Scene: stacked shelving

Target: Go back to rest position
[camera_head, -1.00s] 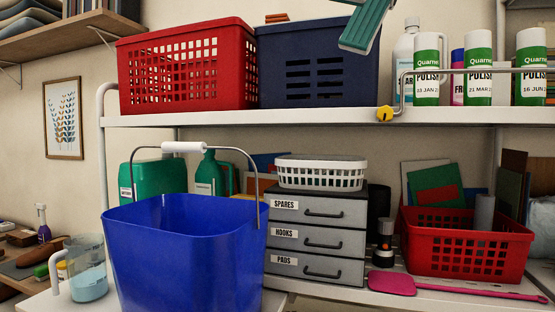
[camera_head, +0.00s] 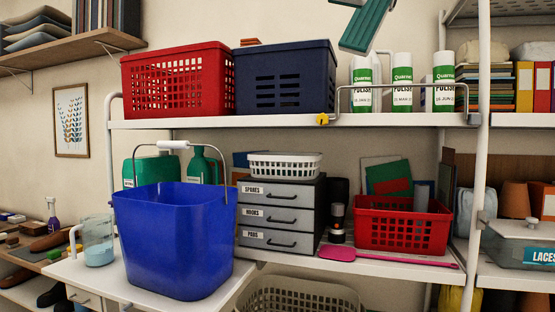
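The task names no object. A blue bucket (camera_head: 178,240) with a white-gripped wire handle stands on a white surface at the lower left. A grey drawer unit (camera_head: 280,218), labelled SPARES, HOOKS and PADS, stands to its right with a white basket (camera_head: 284,165) on top. A red basket (camera_head: 404,231) stands further right on the same shelf level. A pink flat-ended tool (camera_head: 388,255) lies in front of it.
The upper shelf (camera_head: 260,121) holds a red crate (camera_head: 178,82), a navy crate (camera_head: 283,78) and several polish cans (camera_head: 403,85). A measuring jug (camera_head: 97,241) stands left of the bucket. A pale basket (camera_head: 300,296) sits below.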

